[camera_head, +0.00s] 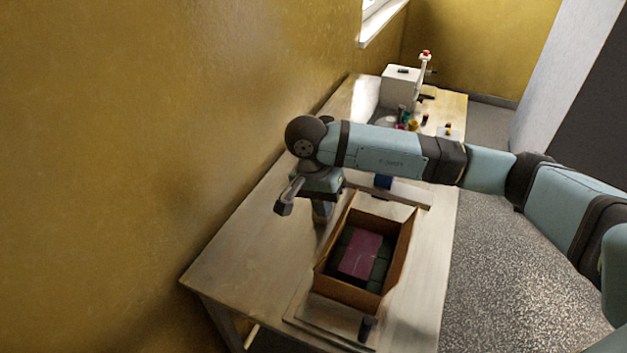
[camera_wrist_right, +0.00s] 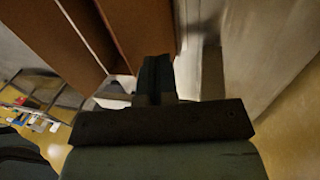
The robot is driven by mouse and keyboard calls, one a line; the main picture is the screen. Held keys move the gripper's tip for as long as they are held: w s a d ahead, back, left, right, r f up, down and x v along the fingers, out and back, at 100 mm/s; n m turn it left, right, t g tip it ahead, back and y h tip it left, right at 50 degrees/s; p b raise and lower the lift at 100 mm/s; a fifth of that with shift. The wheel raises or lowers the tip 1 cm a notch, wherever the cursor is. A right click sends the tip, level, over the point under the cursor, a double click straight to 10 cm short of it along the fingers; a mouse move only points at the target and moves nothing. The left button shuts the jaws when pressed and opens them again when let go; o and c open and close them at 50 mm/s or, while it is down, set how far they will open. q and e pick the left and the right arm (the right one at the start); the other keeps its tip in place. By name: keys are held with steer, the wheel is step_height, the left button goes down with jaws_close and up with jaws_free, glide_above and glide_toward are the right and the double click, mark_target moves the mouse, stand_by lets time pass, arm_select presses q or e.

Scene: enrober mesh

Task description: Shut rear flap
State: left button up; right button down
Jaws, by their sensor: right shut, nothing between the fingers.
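An open brown cardboard box (camera_head: 402,258) stands on the wooden table, with a pink block (camera_head: 361,254) and dark green pieces inside. Its edges rise as brown flaps or walls; I cannot tell for sure which one is the rear flap. My right gripper (camera_head: 321,213) points down just beyond the box's upper-left side in the head view, shut and empty. In the right wrist view, the shut fingers (camera_wrist_right: 156,78) are close to a brown cardboard panel (camera_wrist_right: 138,30); I cannot tell whether they touch it. My left gripper is not in view.
The table (camera_head: 235,250) runs along a yellow wall on the left. A dark upright cylinder (camera_head: 367,327) stands at the box's near end. A white machine (camera_head: 400,88) and small colored items are at the table's far end. My right arm spans above the table.

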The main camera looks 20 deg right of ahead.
steer(key=shift+s+d+f+p, duration=0.2)
steer(key=shift+s+d+p, duration=0.1)
steer(key=shift+s+d, duration=0.45)
steer(key=shift+s+f, duration=0.15)
steer(key=shift+s, duration=0.05)
